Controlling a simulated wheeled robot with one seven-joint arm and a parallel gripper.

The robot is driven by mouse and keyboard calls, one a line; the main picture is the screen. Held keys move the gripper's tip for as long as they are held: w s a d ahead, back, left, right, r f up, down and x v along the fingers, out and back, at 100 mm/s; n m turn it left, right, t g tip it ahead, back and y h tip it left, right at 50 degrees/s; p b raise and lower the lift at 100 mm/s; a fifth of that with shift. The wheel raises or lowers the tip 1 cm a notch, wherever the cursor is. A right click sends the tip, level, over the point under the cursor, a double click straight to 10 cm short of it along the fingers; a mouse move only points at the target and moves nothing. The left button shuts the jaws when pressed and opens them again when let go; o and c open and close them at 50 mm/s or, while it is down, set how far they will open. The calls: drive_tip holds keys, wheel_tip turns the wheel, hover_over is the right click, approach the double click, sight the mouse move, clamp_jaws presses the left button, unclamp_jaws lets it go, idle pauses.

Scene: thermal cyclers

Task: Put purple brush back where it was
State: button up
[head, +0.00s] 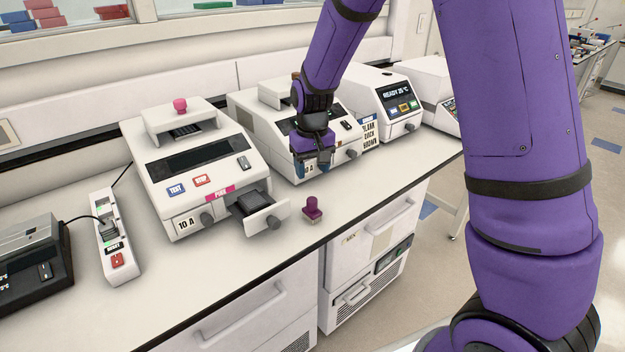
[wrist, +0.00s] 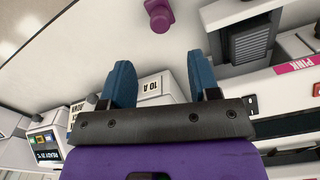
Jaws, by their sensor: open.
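The purple brush (head: 312,208) stands on the white bench near its front edge, just right of the open drawer (head: 262,215) of the cycler (head: 190,165) labelled PINK. In the wrist view the brush (wrist: 158,16) shows at the top, beyond the fingertips and apart from them. My gripper (head: 312,165) is open and empty, with blue fingers, in front of the second cycler (head: 282,163) and behind the brush. In the wrist view my gripper (wrist: 163,72) has its two fingers spread. My arm hides part of the second cycler.
A pink knob-like object (head: 180,105) sits on top of the PINK cycler. A power strip (head: 112,236) and a dark device (head: 35,262) stand at the left. A cycler reading READY (head: 385,102) stands further right. The bench (head: 365,180) is clear right of the brush.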

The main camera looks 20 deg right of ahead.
drive_tip(key=s+d+r+t, duration=0.1)
drive_tip(key=s+d+r, duration=0.1)
drive_tip(key=s+r, duration=0.55)
drive_tip(key=s+d+r+t, duration=0.15)
drive_tip(key=s+r, duration=0.35)
drive_tip(key=r, duration=0.5)
drive_tip(key=s+d+r+t, duration=0.1)
drive_tip(key=s+r, duration=0.1)
drive_tip(key=s, duration=0.6)
drive_tip(key=s+d+r+t, duration=0.1)
drive_tip(key=s+d+r, duration=0.1)
drive_tip(key=s, duration=0.6)
drive_tip(key=shift+s+d+r+m+t, duration=0.2)
drive_tip(key=shift+s+r+m+t, duration=0.15)
drive_tip(key=shift+s+r, duration=0.1)
drive_tip(key=shift+w, duration=0.1)
